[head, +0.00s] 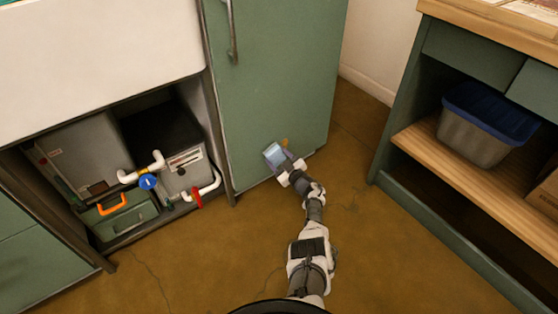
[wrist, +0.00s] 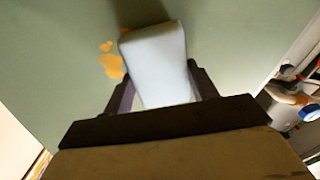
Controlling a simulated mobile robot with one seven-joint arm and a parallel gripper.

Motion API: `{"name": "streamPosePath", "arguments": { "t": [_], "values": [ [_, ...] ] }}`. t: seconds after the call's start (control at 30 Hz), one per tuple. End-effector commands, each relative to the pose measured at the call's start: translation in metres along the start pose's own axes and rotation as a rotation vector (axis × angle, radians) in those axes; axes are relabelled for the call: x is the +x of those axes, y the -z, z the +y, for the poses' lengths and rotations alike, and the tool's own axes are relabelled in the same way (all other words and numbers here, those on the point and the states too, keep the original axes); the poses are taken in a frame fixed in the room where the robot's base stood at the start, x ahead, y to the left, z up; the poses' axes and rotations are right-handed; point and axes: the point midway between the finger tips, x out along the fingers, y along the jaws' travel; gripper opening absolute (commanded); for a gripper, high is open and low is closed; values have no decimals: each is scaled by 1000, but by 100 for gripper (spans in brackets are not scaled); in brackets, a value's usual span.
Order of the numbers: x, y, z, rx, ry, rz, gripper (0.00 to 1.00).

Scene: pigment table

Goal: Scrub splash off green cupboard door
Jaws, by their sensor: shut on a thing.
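The green cupboard door (head: 272,85) is shut, with a metal handle (head: 232,32) at its upper left. My gripper (head: 285,165) is low in front of the door and shut on a pale blue-white block, like a sponge (head: 273,153). In the wrist view the sponge (wrist: 155,62) sits between the two dark fingers (wrist: 160,88). An orange splash (wrist: 111,60) shows on the door just left of the sponge in that view. In the head view a bit of the splash (head: 285,143) shows right of the sponge. I cannot tell whether the sponge touches the door.
An open under-sink bay at left holds a grey unit (head: 184,168), white pipes (head: 142,168) with a blue valve, and a green toolbox (head: 122,214). A grey bin with a blue rim (head: 476,135) stands on the wooden shelf (head: 425,150) at right. The floor between is clear.

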Motion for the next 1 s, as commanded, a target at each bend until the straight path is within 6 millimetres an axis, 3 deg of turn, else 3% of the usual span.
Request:
{"name": "streamPosePath", "arguments": {
  "t": [0.57,1.0],
  "values": [
    [8,-2,2,0,0,1,40],
    [6,-18,32,0,-1,0,40]
  ]
}}
